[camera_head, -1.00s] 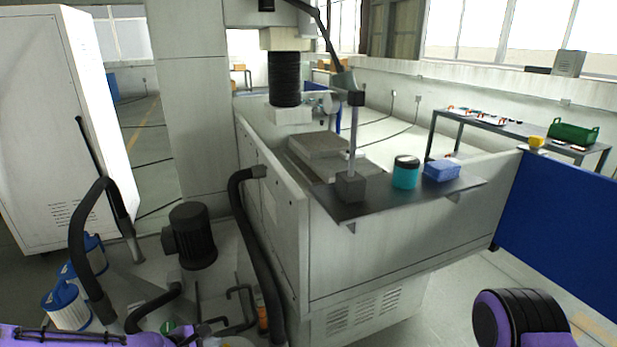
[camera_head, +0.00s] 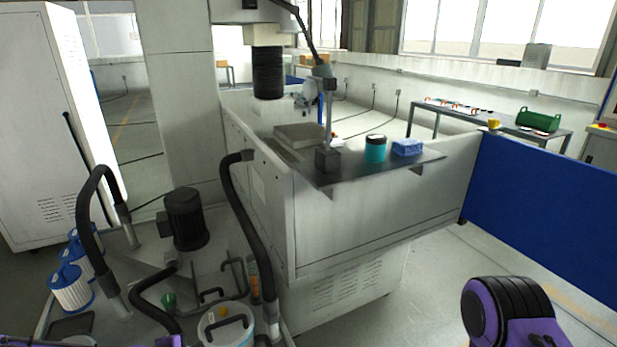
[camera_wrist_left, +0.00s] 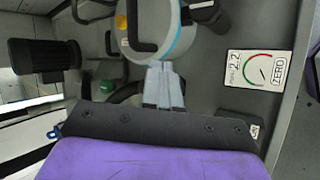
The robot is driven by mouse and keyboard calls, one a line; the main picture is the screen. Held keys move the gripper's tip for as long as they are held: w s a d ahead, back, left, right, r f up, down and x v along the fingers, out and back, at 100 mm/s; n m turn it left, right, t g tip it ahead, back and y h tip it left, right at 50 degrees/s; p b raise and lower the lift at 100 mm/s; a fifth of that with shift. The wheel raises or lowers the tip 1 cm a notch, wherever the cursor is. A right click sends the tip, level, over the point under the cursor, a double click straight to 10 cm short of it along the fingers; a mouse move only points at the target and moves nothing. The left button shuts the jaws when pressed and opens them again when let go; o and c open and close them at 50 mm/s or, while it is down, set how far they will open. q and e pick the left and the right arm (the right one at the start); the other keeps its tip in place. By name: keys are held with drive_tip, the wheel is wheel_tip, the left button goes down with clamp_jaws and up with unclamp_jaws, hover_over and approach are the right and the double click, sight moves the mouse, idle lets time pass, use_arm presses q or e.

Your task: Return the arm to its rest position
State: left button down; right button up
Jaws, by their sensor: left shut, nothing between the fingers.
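My left gripper (camera_wrist_left: 164,88) shows in the left wrist view with its two grey fingers together and nothing between them. Its fingertips appear in front of the rim of a white bucket (camera_wrist_left: 187,38) with a blue band; whether they touch it I cannot tell. In the head view only a thin purple strip of my left arm (camera_head: 60,341) shows at the bottom left edge, and its gripper is hidden below the frame. My right arm (camera_head: 510,312), purple and black, shows at the bottom right. My right gripper is out of view.
The machine tank (camera_head: 360,225) fills the middle, with a shelf (camera_head: 345,173) holding a teal jar (camera_head: 375,150) and a blue block (camera_head: 407,147). A black motor (camera_head: 185,218), hoses and filter cartridges (camera_head: 70,288) stand at the left. Floor is clear right of the tank.

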use_arm(q)
drive_tip(key=s+f+m+g+y+b, duration=0.1)
drive_tip(key=s+f+m, duration=0.3)
drive_tip(key=s, duration=0.5)
drive_tip(key=s+a+f+m+g+y+b, duration=0.1)
drive_tip(key=s+f+m, duration=0.3)
drive_tip(key=s, duration=0.6)
drive_tip(key=s+a+f+m+g+y+b, duration=0.1)
drive_tip(key=s+f+m+g+y+b, duration=0.2)
drive_tip(key=s+f, duration=0.5)
drive_tip(key=shift+s+a+m, duration=0.15)
drive_tip(key=shift+s+m, duration=0.75)
drive_tip(key=shift+s, duration=0.2)
